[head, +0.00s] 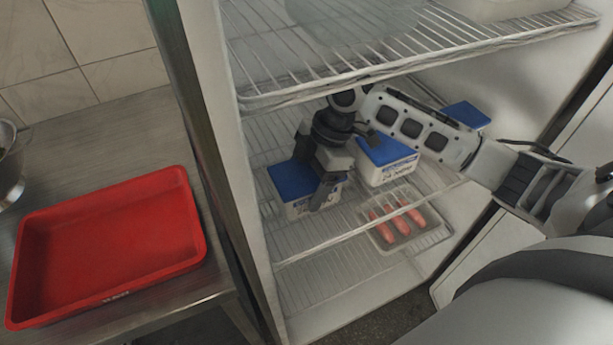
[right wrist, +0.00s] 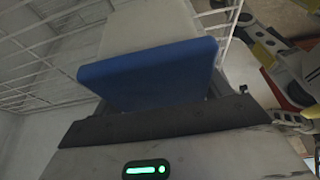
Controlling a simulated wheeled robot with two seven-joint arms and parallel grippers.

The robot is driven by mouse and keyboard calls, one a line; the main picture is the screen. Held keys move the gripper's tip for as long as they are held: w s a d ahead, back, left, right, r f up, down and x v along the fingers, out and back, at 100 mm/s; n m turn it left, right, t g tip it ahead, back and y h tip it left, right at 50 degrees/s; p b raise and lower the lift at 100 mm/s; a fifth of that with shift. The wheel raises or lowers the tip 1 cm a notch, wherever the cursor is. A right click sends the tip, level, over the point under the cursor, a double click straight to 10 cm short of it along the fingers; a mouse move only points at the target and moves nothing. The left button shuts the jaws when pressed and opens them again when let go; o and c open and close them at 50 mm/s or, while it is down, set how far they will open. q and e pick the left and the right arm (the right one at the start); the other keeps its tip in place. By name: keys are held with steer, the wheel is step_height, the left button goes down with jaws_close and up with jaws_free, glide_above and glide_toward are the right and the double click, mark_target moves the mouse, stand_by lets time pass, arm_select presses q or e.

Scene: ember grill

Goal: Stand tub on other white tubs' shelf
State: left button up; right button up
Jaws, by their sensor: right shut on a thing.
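A white tub with a blue lid (head: 292,180) is at the left side of the fridge's middle wire shelf (head: 290,245). My right gripper (head: 322,188) is shut on it, with a dark finger at its right side. I cannot tell whether its base touches the wires. In the right wrist view the tub's blue lid (right wrist: 150,75) fills the space before the jaws. A second white tub with a blue lid (head: 388,172) stands on this shelf just right of the gripper. Another blue lid (head: 466,115) shows farther right, partly behind my arm. My left gripper is out of view.
An upper wire shelf (head: 400,62) hangs above my arm. The fridge's left wall (head: 232,150) is close to the held tub. A red tray (head: 105,250) lies on the steel counter outside.

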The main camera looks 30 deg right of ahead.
mark_target(367, 150)
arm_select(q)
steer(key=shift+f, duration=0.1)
arm_select(e)
steer(key=shift+r, duration=0.1)
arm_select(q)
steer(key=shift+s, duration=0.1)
arm_select(e)
steer(key=o, duration=1.3)
steer(key=shift+f, duration=0.2)
steer(key=shift+o, duration=0.2)
steer(key=shift+r, duration=0.1)
steer(key=v, duration=0.5)
steer(key=shift+r+b, duration=0.25)
steer(key=shift+b, duration=0.05)
steer(key=d, duration=0.3)
steer(key=d+b, duration=0.1)
steer(key=d, duration=0.3)
steer(key=d+b, duration=0.1)
steer(key=d, duration=0.2)
steer(key=shift+s+d+f, duration=0.25)
steer(key=shift+s+d, duration=0.05)
steer(key=shift+d, duration=0.1)
steer(key=shift+d+r, duration=0.1)
steer(key=shift+d, duration=0.45)
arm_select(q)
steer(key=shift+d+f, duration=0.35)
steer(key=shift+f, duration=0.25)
